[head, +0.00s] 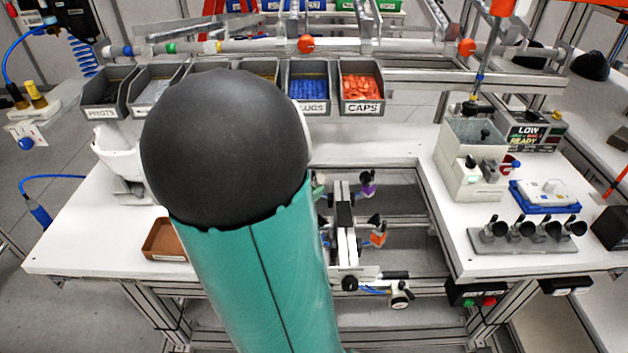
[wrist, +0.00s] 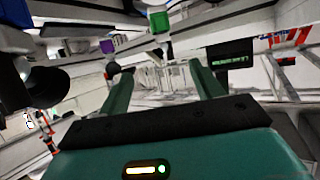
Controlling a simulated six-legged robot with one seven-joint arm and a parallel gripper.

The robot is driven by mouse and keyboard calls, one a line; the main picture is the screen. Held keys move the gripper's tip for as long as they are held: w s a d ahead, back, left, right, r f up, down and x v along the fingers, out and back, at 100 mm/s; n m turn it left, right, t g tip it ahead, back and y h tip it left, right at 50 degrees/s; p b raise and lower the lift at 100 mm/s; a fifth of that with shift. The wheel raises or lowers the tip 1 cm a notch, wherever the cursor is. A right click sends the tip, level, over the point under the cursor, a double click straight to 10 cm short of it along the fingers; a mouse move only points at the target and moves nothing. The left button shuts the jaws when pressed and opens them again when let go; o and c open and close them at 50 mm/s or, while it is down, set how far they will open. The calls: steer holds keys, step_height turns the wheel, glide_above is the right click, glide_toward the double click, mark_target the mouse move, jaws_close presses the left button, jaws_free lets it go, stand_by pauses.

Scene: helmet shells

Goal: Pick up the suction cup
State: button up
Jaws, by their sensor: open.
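Several black suction cups stand in a row on a grey rack (head: 522,240) at the right of the white workbench. The leftmost suction cup (head: 494,229) is tilted, with its wide mouth showing. Which cup the task means, I cannot tell. My gripper (wrist: 160,75) shows in the wrist view with its two green fingers apart and nothing seen between them. In the head view my large green and black arm link covers the middle left, and my gripper is hidden. A dark rounded thing (wrist: 38,88) is at the left of the wrist view; I cannot tell what it is.
A blue tray with a white device (head: 545,194) lies behind the rack, and a grey box machine (head: 470,155) stands left of it. A central fixture (head: 345,235) occupies the bench gap. Bins, including red caps (head: 361,88), line the back. A brown tray (head: 163,242) lies left.

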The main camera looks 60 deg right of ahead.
steer(key=x, duration=1.1)
steer(key=c, duration=1)
